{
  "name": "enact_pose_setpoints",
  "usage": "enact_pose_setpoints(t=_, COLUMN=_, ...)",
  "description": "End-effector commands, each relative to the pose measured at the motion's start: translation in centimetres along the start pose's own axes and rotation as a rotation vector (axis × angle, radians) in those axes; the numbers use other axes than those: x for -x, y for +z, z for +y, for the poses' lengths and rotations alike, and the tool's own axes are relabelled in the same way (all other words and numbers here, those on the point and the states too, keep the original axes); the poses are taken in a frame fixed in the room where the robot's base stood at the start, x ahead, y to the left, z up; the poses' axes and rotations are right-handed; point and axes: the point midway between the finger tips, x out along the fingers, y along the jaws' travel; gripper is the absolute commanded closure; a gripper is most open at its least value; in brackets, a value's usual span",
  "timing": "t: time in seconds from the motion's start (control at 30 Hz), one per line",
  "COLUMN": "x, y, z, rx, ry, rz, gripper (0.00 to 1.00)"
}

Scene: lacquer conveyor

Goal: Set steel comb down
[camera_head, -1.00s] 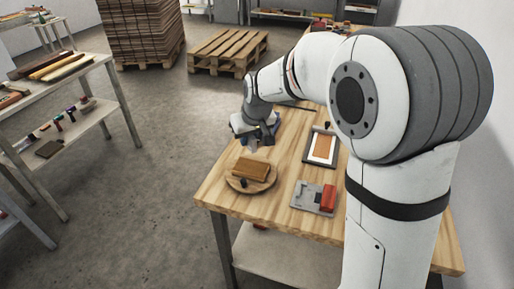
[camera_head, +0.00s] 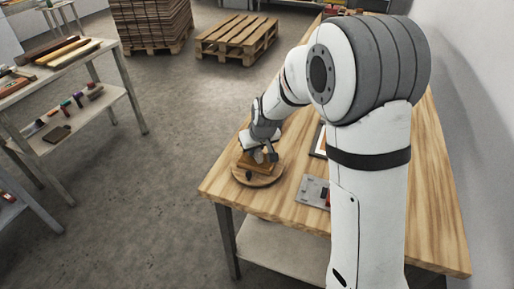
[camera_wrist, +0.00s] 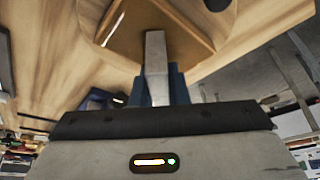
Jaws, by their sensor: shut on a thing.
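My gripper (camera_head: 262,154) is over the near left corner of the wooden table (camera_head: 290,212), just above a brown wooden block (camera_head: 245,163). The block sits on a round wooden board (camera_head: 262,181). In the wrist view, the blue fingers of my gripper (camera_wrist: 165,85) are shut on a flat grey metal piece, the steel comb (camera_wrist: 156,52). The comb's far end overlaps the brown block (camera_wrist: 190,38) in that view. I cannot tell whether it touches the block. My gripper hides part of the block and most of the comb in the head view.
A grey tool plate (camera_head: 313,190) lies right of the board, partly behind my arm. A framed piece (camera_head: 319,145) lies farther back. A dark knob (camera_head: 249,175) stands at the board's front. Shelves (camera_head: 75,100) with tools stand left across open floor (camera_head: 160,190).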

Motion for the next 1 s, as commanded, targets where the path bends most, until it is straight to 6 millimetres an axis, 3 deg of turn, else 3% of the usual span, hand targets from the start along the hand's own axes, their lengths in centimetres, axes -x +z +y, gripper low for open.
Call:
enact_pose_setpoints(t=0.27, x=-0.2, y=0.1, z=0.1, rx=-0.001, ry=0.000, rz=0.002, gripper=1.00)
enact_pose_setpoints(t=0.3, x=-0.2, y=0.1, z=0.1, rx=-0.001, ry=0.000, rz=0.002, gripper=0.85)
enact_pose_setpoints(t=0.57, x=-0.1, y=0.0, z=0.1, rx=-0.001, ry=0.000, rz=0.001, gripper=0.64)
enact_pose_setpoints(t=0.87, x=0.2, y=-0.1, z=0.1, rx=-0.002, ry=0.001, rz=0.002, gripper=0.64)
enact_pose_setpoints(t=1.0, x=1.7, y=-0.2, z=0.1, rx=-0.002, ry=0.001, rz=0.005, gripper=0.64)
